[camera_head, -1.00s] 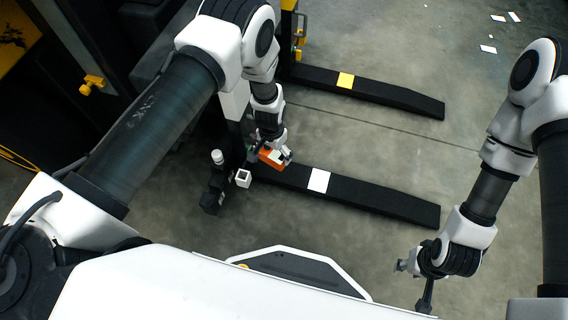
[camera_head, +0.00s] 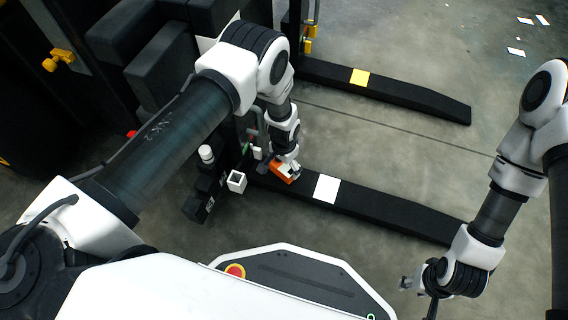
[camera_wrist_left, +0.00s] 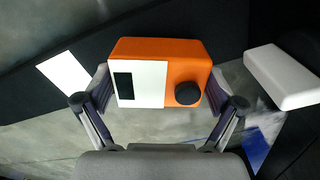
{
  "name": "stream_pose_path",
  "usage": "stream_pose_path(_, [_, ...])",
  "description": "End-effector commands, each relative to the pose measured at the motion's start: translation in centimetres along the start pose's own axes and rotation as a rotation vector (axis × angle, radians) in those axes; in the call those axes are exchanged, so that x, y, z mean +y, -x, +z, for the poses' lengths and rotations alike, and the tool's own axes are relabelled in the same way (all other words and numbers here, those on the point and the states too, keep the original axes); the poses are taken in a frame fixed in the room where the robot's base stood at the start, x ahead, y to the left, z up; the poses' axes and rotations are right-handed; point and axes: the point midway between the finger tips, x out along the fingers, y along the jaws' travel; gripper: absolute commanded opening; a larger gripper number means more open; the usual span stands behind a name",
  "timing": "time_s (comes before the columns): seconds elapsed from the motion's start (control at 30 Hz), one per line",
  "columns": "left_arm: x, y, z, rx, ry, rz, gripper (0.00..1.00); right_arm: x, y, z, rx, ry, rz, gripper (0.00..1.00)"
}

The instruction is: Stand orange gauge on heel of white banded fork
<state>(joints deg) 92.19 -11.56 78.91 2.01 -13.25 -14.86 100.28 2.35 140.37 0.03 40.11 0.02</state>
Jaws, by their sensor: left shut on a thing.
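The orange gauge (camera_head: 281,173) is in my left gripper (camera_head: 287,168), over or beside the heel end of the near black fork (camera_head: 390,212), which has a white band (camera_head: 327,189). In the left wrist view the gauge (camera_wrist_left: 160,54) shows a white panel with a dark display and a black knob. The left fingers (camera_wrist_left: 158,98) close on its two sides. The white band (camera_wrist_left: 65,76) lies to its left on the black fork. I cannot tell whether the gauge touches the fork. My right gripper (camera_head: 408,283) is far off at the lower right, its jaws too small to read.
A second fork (camera_head: 425,97) with a yellow band (camera_head: 360,77) lies farther back. A white open box (camera_head: 237,181) and a white-topped post (camera_head: 206,153) stand left of the gauge. A white block (camera_wrist_left: 282,78) is right in the wrist view. Floor between the forks is clear.

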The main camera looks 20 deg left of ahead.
Motion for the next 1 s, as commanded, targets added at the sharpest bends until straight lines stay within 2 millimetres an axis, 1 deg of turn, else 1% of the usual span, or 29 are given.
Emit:
stream_pose_path(0.03, [0.0,-0.8,0.0,0.001,0.000,0.000,0.38,0.0,-0.8,-0.1,0.001,-0.001,0.000,0.40])
stream_pose_path(0.1, [0.0,-0.9,0.0,0.001,0.000,0.000,0.38,0.0,-0.9,-0.1,0.002,-0.002,0.000,0.40])
stream_pose_path(0.47, [0.0,-0.9,0.0,0.001,0.001,0.000,0.38,0.0,-0.8,-0.1,0.003,-0.002,0.000,0.40])
stream_pose_path(1.0, [0.0,-2.0,0.0,0.001,0.001,0.000,0.38,0.0,-1.7,-0.1,0.002,-0.002,0.000,0.40])
